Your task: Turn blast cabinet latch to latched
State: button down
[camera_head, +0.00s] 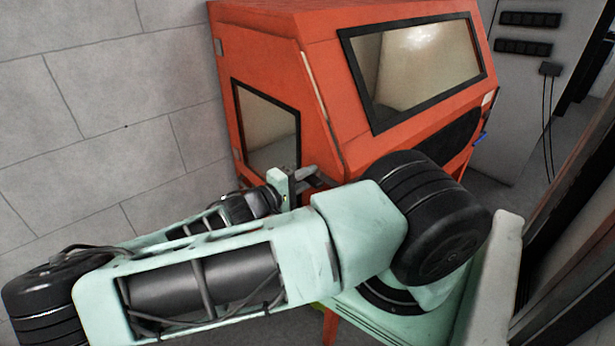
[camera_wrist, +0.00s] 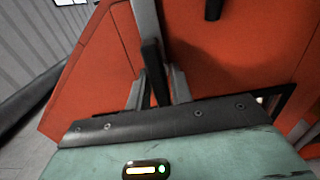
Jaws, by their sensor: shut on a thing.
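The orange blast cabinet (camera_head: 265,60) fills the upper middle of the head view, and its orange face (camera_wrist: 225,65) also fills much of the wrist view. The latch (camera_wrist: 150,58) is a dark upright bar in the wrist view, in front of the orange face. My gripper (camera_wrist: 156,88) has its grey fingers on either side of the bar's lower part and is shut on it. In the head view, my gripper (camera_head: 308,178) is at the cabinet's lower left side, by the corner. The latch cannot be made out there, hidden by my gripper and arm.
The cabinet has a dark-framed side window (camera_head: 268,130) and a larger front window (camera_head: 420,65). A grey block wall (camera_head: 110,120) stands at left. A grey electrical cabinet (camera_head: 510,100) with hanging cables stands at right. A dark peg (camera_wrist: 213,10) juts near the latch.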

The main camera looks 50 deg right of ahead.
jog(key=c, duration=1.2)
grip_release()
jog(key=shift+c, duration=0.2)
jog(key=b+v, duration=0.5)
jog(key=v, duration=1.2)
jog(key=shift+a, duration=0.25)
jog(key=shift+f, duration=0.1)
